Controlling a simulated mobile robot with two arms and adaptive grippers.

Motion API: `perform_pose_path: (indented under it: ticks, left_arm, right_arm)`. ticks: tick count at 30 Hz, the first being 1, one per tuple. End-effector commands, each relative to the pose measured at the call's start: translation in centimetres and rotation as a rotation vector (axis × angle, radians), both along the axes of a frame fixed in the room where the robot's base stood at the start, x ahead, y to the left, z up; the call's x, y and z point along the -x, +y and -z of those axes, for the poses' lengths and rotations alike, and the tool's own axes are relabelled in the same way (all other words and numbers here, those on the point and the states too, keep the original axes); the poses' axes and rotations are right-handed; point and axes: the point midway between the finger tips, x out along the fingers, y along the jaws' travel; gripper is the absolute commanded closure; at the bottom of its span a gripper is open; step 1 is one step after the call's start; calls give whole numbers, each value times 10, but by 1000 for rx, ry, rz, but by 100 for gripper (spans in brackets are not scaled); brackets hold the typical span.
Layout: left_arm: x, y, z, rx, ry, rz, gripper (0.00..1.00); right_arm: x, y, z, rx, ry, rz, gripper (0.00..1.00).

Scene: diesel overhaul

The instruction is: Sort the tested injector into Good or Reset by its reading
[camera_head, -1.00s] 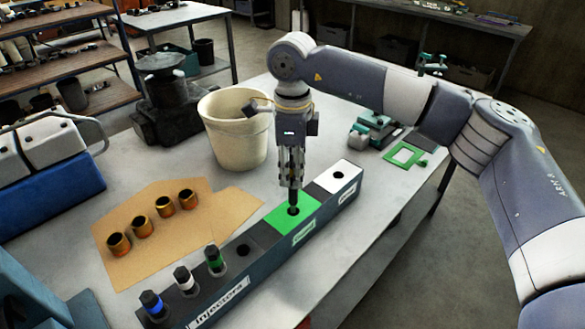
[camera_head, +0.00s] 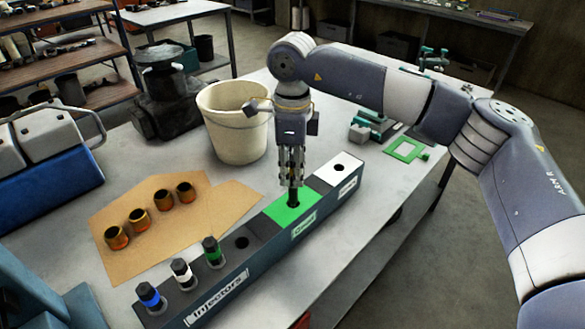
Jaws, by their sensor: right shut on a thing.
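My right gripper (camera_head: 291,184) points straight down over the injector rack (camera_head: 262,262). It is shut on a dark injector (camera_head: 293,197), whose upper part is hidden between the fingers. The injector is upright, and its lower end is at the hole in the green section (camera_head: 283,215), which has a small green label reading Good. I cannot tell how deep it sits. The white section (camera_head: 327,168), with its own hole and label, is just beyond and looks empty. No test reading is legible. My left gripper is not in view.
Blue-marked (camera_head: 150,297), white-marked (camera_head: 182,272) and green-marked (camera_head: 212,250) injectors stand at the rack's near end. An empty dark slot (camera_head: 242,243) follows. A cream bucket (camera_head: 236,135) stands close behind my gripper.

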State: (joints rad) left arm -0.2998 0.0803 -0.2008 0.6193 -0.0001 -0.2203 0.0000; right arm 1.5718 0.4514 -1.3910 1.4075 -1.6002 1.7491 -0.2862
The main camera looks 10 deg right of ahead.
Motion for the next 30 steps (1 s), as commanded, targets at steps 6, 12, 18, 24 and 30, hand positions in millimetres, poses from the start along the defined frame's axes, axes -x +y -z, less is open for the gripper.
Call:
perform_pose_path:
  ticks: [6,12,18,24,30]
  left_arm:
    - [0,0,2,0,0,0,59]
    - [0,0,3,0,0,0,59]
    - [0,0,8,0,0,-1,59]
    - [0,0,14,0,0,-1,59]
    - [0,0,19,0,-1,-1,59]
  right_arm:
    - [0,1,-1,-2,-2,0,100]
    - [0,1,1,-1,-1,0,100]
    - [0,1,7,-1,-1,0,100]
    - [0,0,15,-1,-1,0,100]
    - [0,0,22,-1,0,0,100]
